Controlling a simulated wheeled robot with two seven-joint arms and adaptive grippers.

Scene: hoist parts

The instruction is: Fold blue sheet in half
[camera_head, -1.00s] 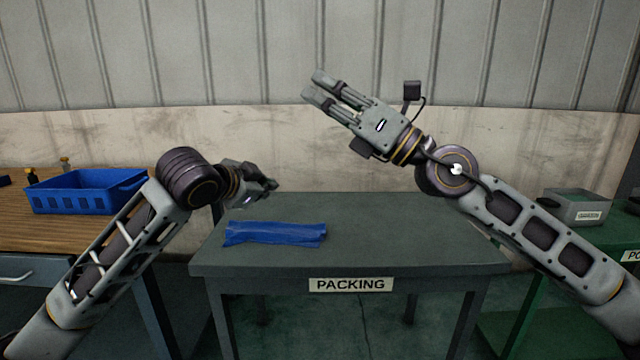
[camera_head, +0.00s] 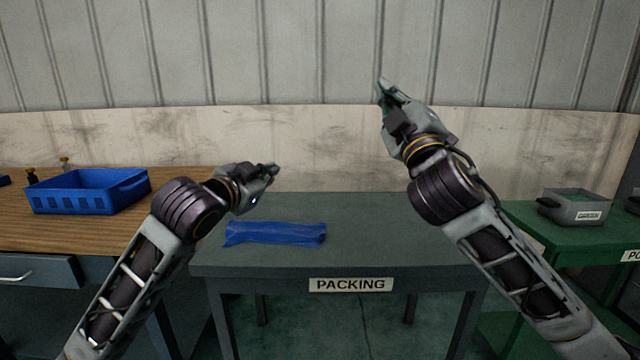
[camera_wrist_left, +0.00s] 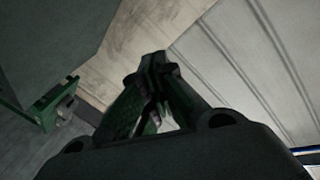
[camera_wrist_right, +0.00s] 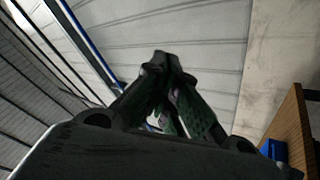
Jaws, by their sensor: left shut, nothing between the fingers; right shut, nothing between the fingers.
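The blue sheet (camera_head: 275,233) lies on the grey packing table (camera_head: 400,225), toward its left side, as a narrow strip with slightly uneven edges. My left gripper (camera_head: 274,170) is above and behind the sheet, apart from it, with its fingers pointing right. It is shut and empty, and its fingertips meet in the left wrist view (camera_wrist_left: 155,62). My right gripper (camera_head: 384,88) is raised high in front of the wall, well above the table and right of the sheet. It is shut and empty, and its fingertips meet in the right wrist view (camera_wrist_right: 162,62).
A blue crate (camera_head: 85,195) stands on the wooden bench (camera_head: 30,235) at left. The packing table's middle and right are clear.

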